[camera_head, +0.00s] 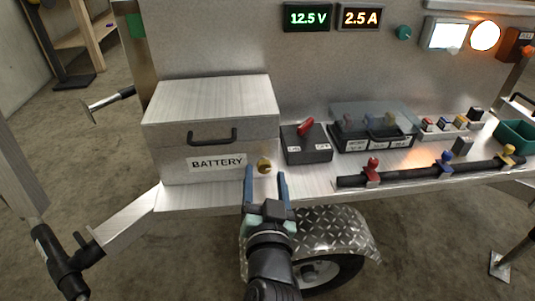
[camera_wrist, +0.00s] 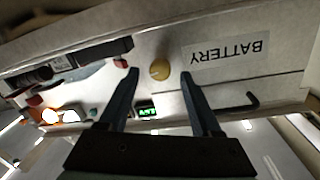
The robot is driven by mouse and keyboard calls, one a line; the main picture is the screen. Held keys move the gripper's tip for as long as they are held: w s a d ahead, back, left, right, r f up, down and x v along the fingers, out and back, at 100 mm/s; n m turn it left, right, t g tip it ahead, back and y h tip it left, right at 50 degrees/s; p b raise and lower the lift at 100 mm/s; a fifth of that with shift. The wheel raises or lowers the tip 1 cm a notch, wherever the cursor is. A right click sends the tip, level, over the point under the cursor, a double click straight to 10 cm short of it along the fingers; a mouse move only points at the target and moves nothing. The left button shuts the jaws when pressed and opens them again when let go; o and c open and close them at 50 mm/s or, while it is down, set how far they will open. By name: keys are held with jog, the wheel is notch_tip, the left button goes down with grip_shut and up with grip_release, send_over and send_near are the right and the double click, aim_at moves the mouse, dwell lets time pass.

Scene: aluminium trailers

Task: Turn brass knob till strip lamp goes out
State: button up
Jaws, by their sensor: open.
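A red-handled switch box (camera_head: 306,145) and a black cable rail (camera_head: 430,170) lie right. A lit white panel (camera_head: 445,33) and orange lamp (camera_head: 485,36) are above. A wheel guard (camera_head: 335,232) is below.

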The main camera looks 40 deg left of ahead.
jog(key=v, duration=1.1)
jog(key=w+d+r+t+h, duration=0.1)
jog(key=w+d+r+t, duration=0.25)
jog(key=r, duration=0.45)
jog(key=w+d+r+m+t+h, duration=0.1)
jog(key=w+d+r+t+h, duration=0.2)
jog(key=r, duration=0.5)
jog(key=w+d+r+t, duration=0.2)
jog(key=w+d+r, duration=0.15)
jog(key=r, duration=0.45)
jog(key=s+d+r+m+t+h, duration=0.2)
jog(key=d+r+h, duration=0.15)
jog(key=r, duration=0.25)
jog(key=s+d+r+m+t+h, duration=0.1)
jog(key=s+d+r+t+h, duration=0.2)
jog(key=r, duration=0.4)
jog(key=s+d+r+m+t+h, duration=0.2)
jog(key=d+r, duration=0.3)
jog(key=r, duration=0.1)
notch_tip(320, 180, up, 34)
jog(key=p, duration=3.5)
jog(key=shift+w+a+n, duration=0.2)
jog(key=shift+w+n, duration=0.1)
jog(key=shift+n, duration=0.1)
